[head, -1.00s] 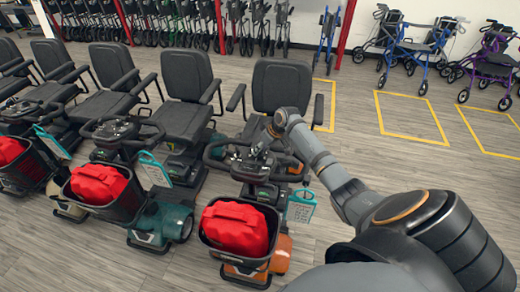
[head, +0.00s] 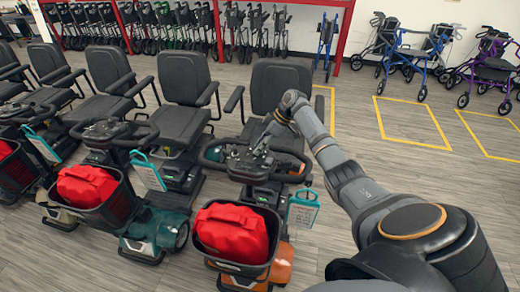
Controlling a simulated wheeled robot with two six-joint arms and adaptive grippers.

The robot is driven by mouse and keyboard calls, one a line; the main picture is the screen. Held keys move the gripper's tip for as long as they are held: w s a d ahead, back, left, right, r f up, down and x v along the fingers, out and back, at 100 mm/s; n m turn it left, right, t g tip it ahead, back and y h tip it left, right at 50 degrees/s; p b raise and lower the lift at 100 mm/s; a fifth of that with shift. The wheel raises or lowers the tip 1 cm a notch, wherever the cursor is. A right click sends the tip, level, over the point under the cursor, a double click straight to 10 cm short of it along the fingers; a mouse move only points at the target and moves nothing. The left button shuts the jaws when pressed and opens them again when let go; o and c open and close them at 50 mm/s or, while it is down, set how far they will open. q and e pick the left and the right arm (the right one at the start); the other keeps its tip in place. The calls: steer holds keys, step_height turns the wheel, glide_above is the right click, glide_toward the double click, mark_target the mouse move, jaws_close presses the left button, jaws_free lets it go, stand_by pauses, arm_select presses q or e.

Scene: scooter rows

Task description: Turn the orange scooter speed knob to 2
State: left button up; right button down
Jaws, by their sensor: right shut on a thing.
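The orange scooter (head: 284,264) stands nearest to me, with a red bag (head: 231,230) in its front basket. Its dark tiller console (head: 239,163) sits between the loop handlebars, in front of the black seat (head: 285,88). My right arm reaches in from the right, and my right gripper (head: 259,149) points down at the right part of the console. It is shut on the speed knob there. The knob is hidden by the gripper and too small to make out, so its setting cannot be read. My left gripper is out of view.
A teal tag (head: 303,208) hangs at the right of the orange scooter's tiller. A teal scooter (head: 160,225) with another red bag (head: 87,186) stands close on the left. Rollators (head: 415,57) stand at the back right. The floor to the right is open.

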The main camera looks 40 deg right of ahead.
stand_by(0.5)
steer(key=c, duration=1)
jaws_free()
steer(key=v, duration=1.2)
steer(key=shift+w, duration=0.1)
